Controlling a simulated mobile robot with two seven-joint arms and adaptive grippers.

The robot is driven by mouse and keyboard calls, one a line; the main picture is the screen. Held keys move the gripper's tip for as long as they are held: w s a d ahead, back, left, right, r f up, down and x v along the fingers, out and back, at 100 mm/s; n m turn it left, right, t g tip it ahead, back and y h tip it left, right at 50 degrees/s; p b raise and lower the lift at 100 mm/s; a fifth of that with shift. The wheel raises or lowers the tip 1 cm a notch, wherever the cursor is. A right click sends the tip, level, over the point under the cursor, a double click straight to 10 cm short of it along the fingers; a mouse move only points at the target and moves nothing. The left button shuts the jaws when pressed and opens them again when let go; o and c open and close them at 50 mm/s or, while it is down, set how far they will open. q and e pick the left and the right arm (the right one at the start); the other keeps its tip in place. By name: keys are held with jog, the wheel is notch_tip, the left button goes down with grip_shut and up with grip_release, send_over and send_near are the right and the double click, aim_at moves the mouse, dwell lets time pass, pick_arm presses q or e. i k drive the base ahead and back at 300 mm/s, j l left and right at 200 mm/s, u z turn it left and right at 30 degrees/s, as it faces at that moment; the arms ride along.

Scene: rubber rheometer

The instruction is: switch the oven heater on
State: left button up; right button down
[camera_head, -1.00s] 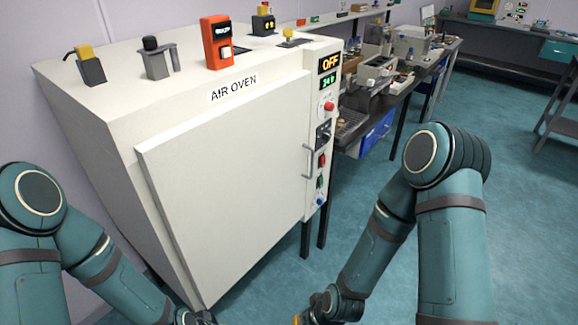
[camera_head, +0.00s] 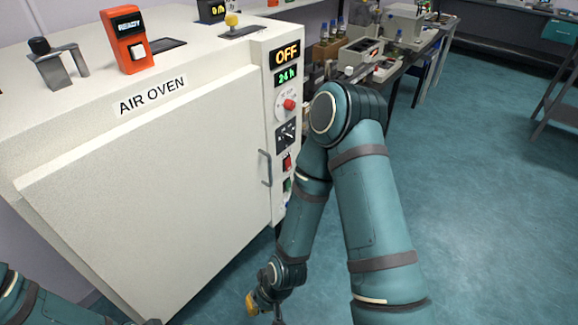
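The white air oven (camera_head: 150,185) fills the left of the view, its door shut. Its right-hand control strip has an orange display (camera_head: 286,54) reading OFF and a green display (camera_head: 287,76) reading about 24 h. Below them are a red knob (camera_head: 289,104), a black switch panel (camera_head: 287,135), a red rocker (camera_head: 287,162) and a green one (camera_head: 287,185). Labels are too small to read. My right gripper (camera_head: 264,308) is low at the bottom edge, below and apart from the controls; its fingers are cut off or unclear. My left gripper is not clearly visible.
A door handle (camera_head: 265,167) juts out beside the controls. My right arm passes close right of the strip and hides part of its lower end. An orange device (camera_head: 132,42) stands on the oven top.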

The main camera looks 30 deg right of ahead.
aim_at(288, 161)
jog(key=i+l, duration=0.1)
jog(key=l, duration=0.35)
jog(key=i+l+u, duration=0.1)
jog(key=l, duration=0.35)
jog(key=i+l, duration=0.1)
jog(key=l, duration=0.35)
